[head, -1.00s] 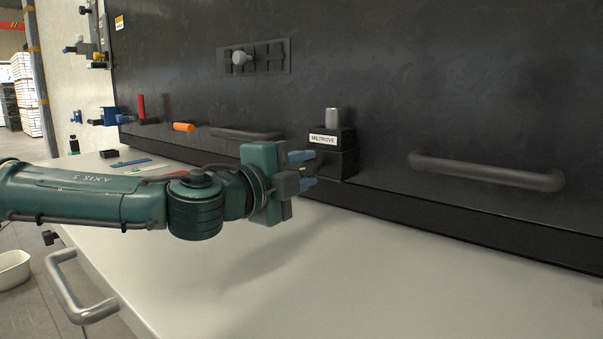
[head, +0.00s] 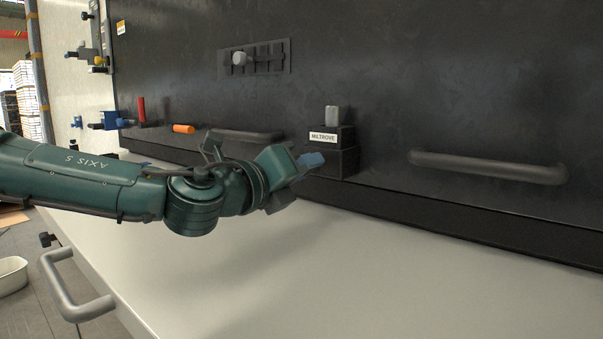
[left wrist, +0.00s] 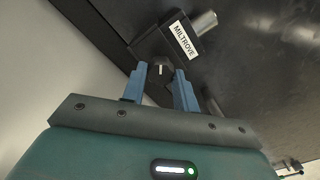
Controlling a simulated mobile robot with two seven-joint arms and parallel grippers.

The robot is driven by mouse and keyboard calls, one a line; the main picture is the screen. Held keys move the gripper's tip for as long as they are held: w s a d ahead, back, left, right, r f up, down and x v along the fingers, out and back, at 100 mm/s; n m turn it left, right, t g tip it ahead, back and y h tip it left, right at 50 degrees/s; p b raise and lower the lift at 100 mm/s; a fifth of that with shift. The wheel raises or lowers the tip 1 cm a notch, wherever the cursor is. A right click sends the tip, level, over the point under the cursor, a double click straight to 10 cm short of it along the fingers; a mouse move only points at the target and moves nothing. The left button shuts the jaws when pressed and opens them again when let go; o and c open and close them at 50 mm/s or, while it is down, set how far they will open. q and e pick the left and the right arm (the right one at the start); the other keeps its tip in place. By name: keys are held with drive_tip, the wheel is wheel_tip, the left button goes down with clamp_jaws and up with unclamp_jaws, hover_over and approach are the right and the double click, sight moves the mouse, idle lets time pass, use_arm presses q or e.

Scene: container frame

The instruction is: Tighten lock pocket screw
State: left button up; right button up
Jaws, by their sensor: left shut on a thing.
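The lock pocket is a black block (head: 335,160) labelled "MILTROVE" on the dark panel, with a grey metal cylinder (head: 332,115) standing on its top. In the left wrist view the block (left wrist: 155,45) and its label appear tilted. A small dark round screw knob (left wrist: 160,69) with a white mark sits on the block's face. My left gripper (head: 312,161) is at the block's left front, rolled at a slant. In the left wrist view its blue fingers (left wrist: 160,82) are on either side of the knob, shut on it. In the head view the knob is hidden. My right gripper is out of view.
A bar handle (head: 490,167) sticks out of the panel to the right, and another (head: 245,136) is behind my left arm. A slotted plate (head: 254,58) is above. The pale worktop (head: 330,270) below is clear.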

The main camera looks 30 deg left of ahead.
use_arm(q)
drive_tip(key=m+b, duration=0.1)
drive_tip(key=m, duration=0.8)
drive_tip(key=m+b, duration=0.1)
drive_tip(key=m, duration=0.9)
drive_tip(key=m+b, duration=0.1)
drive_tip(key=m, duration=0.9)
drive_tip(key=shift+a+r+b, duration=0.2)
drive_tip(key=shift+a+b, duration=0.05)
drive_tip(key=shift+b, duration=0.1)
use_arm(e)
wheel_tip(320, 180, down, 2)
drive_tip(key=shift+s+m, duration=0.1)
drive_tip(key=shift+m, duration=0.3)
use_arm(q)
drive_tip(key=shift+m, duration=0.3)
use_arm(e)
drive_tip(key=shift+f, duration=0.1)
